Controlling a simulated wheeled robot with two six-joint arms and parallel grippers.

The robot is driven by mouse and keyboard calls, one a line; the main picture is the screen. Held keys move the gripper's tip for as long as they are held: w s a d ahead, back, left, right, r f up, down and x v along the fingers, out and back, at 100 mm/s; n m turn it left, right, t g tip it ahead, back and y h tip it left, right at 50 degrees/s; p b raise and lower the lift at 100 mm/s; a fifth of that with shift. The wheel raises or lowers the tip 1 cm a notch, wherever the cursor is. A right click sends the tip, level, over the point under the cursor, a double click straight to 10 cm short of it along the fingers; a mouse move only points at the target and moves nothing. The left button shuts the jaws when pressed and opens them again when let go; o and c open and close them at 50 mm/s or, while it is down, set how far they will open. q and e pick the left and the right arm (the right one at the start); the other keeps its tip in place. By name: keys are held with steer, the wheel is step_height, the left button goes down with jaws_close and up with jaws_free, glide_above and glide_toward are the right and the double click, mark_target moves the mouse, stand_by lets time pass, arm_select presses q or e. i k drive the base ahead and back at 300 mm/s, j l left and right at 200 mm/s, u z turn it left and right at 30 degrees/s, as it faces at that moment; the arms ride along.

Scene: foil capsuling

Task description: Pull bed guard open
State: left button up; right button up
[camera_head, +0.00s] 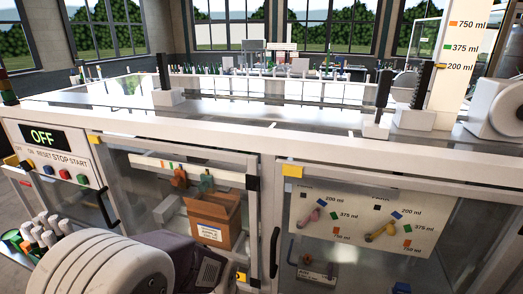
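The machine has two clear front guard doors in pale frames, and both look shut. The middle door (150,215) has a black handle (108,207) at its left edge. The right door (345,262) has a black handle (275,252) at its left edge. I cannot tell from the picture which one is the bed guard. A rounded white arm link of mine and a purple-grey part with a barcode label cover the lower part of the middle door. No gripper fingers of mine can be made out.
A cardboard box (212,222) stands behind the middle door. A panel with an OFF display (43,137) and several buttons is at the left. Yellow blocks (292,170) sit on the door frames. The white machine top (225,120) carries black upright posts.

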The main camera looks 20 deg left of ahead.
mark_target(253, 179)
steer(key=u, duration=1.4)
steer(key=i+j+u, duration=0.2)
steer(key=u, duration=0.3)
steer(key=i+j+u, duration=0.1)
steer(key=i+u, duration=0.15)
steer(key=u, duration=0.2)
steer(key=i+u, duration=0.25)
steer(key=u, duration=0.25)
